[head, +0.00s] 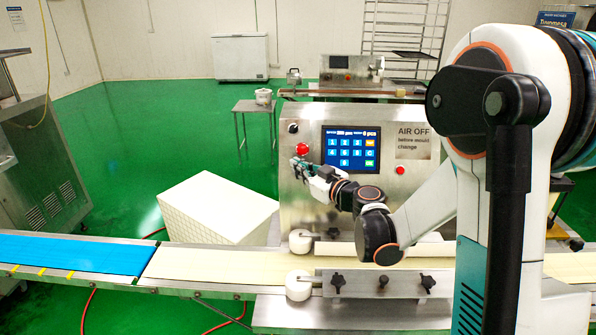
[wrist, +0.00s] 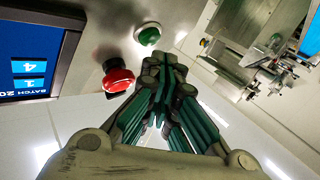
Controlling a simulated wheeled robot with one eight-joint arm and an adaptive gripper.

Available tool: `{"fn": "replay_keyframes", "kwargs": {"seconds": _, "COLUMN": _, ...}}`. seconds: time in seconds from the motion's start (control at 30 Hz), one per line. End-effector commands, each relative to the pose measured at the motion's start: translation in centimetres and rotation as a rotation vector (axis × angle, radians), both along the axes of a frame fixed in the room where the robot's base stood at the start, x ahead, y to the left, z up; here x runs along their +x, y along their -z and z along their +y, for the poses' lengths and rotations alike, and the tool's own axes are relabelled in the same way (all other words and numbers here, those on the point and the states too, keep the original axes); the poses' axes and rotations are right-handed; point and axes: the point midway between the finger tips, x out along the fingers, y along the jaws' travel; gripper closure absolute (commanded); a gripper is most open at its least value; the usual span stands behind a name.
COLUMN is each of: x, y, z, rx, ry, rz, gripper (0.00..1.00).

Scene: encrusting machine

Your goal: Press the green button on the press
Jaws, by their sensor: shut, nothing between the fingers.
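The green button (wrist: 148,36) sits in a silver ring on the press's metal panel, just beyond my fingertips in the wrist view. In the head view my gripper (head: 302,165) is in front of the press panel (head: 375,215), just below the red button (head: 302,149), and the green button cannot be made out clearly there. My gripper in the wrist view (wrist: 163,68) is shut with its green-sided fingers together and empty. Its tips appear just below the green button; whether they touch it I cannot tell.
The red mushroom button (wrist: 118,79) stands out left of my fingertips in the wrist view. A blue touchscreen (head: 351,148) is right of the buttons. A conveyor belt (head: 200,265) runs below, with a cream block (head: 215,210) behind it.

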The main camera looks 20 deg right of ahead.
Motion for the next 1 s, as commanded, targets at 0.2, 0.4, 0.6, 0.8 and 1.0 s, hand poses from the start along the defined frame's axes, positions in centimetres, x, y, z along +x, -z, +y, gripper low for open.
{"fn": "replay_keyframes", "kwargs": {"seconds": 0.2, "x": 0.03, "y": 0.03, "z": -0.02, "rx": 0.000, "ry": 0.000, "rz": 0.000, "gripper": 1.00}}
{"fn": "replay_keyframes", "kwargs": {"seconds": 0.4, "x": 0.50, "y": 0.34, "z": -0.17, "rx": 0.000, "ry": 0.000, "rz": 0.000, "gripper": 1.00}}
{"fn": "replay_keyframes", "kwargs": {"seconds": 0.6, "x": 0.72, "y": 0.38, "z": -0.25, "rx": 0.000, "ry": 0.000, "rz": 0.000, "gripper": 1.00}}
{"fn": "replay_keyframes", "kwargs": {"seconds": 0.8, "x": 0.71, "y": 0.36, "z": -0.24, "rx": 0.000, "ry": 0.000, "rz": 0.000, "gripper": 1.00}}
{"fn": "replay_keyframes", "kwargs": {"seconds": 1.0, "x": 0.82, "y": 0.43, "z": -0.28, "rx": 0.000, "ry": 0.000, "rz": 0.000, "gripper": 1.00}}
